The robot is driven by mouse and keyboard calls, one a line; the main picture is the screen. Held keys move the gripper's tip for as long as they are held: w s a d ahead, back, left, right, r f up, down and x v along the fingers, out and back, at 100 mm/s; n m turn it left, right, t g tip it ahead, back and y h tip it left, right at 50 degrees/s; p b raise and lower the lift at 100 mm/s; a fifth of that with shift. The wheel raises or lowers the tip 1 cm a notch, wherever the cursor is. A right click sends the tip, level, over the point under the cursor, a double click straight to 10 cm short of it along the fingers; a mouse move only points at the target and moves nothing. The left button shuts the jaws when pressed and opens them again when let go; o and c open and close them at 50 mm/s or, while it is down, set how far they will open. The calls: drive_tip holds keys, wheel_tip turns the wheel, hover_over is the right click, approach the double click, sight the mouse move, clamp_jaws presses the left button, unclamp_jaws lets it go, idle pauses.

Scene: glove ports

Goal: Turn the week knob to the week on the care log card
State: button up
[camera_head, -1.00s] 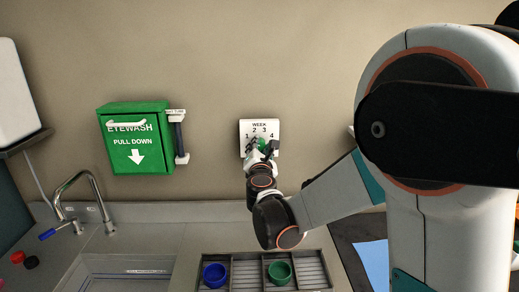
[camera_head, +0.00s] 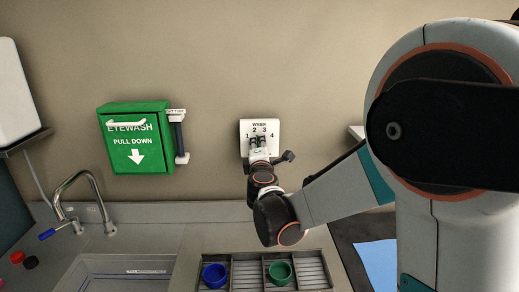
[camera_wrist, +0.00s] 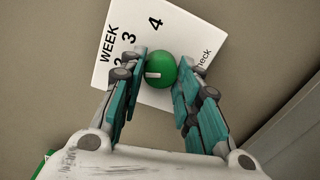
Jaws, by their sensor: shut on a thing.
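The white week plate (camera_head: 246,130) is on the back wall, marked WEEK with numbers in an arc. It fills the wrist view (camera_wrist: 104,76) at a tilt, with 3 and 4 readable. The green round week knob (camera_wrist: 161,70) has a short white mark on its left side in that view, facing the left finger. I cannot tell for sure which number it faces. My gripper (camera_wrist: 159,84) is shut on the knob, one finger on each side. In the head view my gripper (camera_head: 258,143) hides the knob. I see no readable care log card.
A green eyewash box (camera_head: 134,140) hangs left on the wall. Below are a tap (camera_head: 75,195), a sink, and a rack with a blue cup (camera_head: 214,275) and a green cup (camera_head: 279,272). A blue sheet (camera_head: 376,262) lies at right.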

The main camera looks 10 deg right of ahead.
drive_tip(key=shift+s+d+m, duration=0.1)
drive_tip(key=shift+m, duration=3.6)
drive_tip(key=o, duration=1.1)
drive_tip(key=shift+c, duration=0.2)
drive_tip(key=v, duration=1.2)
drive_tip(key=shift+r, duration=0.15)
drive_tip(key=shift+s+d+y, duration=0.1)
drive_tip(key=shift+y, duration=0.2)
